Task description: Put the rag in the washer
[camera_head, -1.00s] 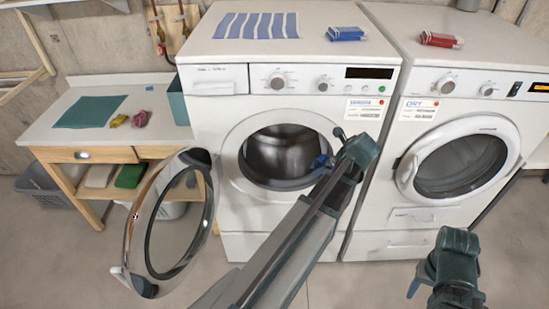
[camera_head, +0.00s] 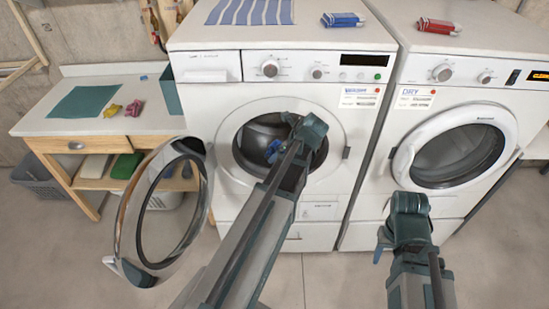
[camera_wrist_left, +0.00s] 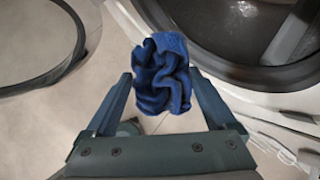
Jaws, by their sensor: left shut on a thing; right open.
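The washer (camera_head: 210,121) is the left machine; its round door (camera_head: 122,228) stands open to the left. Its drum opening (camera_head: 250,137) faces me. My left gripper (camera_head: 296,140) is in front of the opening, shut on the crumpled blue rag (camera_head: 272,150). In the left wrist view the rag (camera_wrist_left: 162,75) sits between the two fingers (camera_wrist_left: 160,90), with the drum's dark mouth (camera_wrist_left: 240,55) beyond at the upper right. Part of the opening is hidden by my arm. My right gripper (camera_head: 405,225) is open and empty, low in front of the dryer.
The dryer (camera_head: 510,95) stands to the right, its door (camera_head: 458,155) shut. A wooden table (camera_head: 105,145) with a teal cloth (camera_head: 84,102) stands left.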

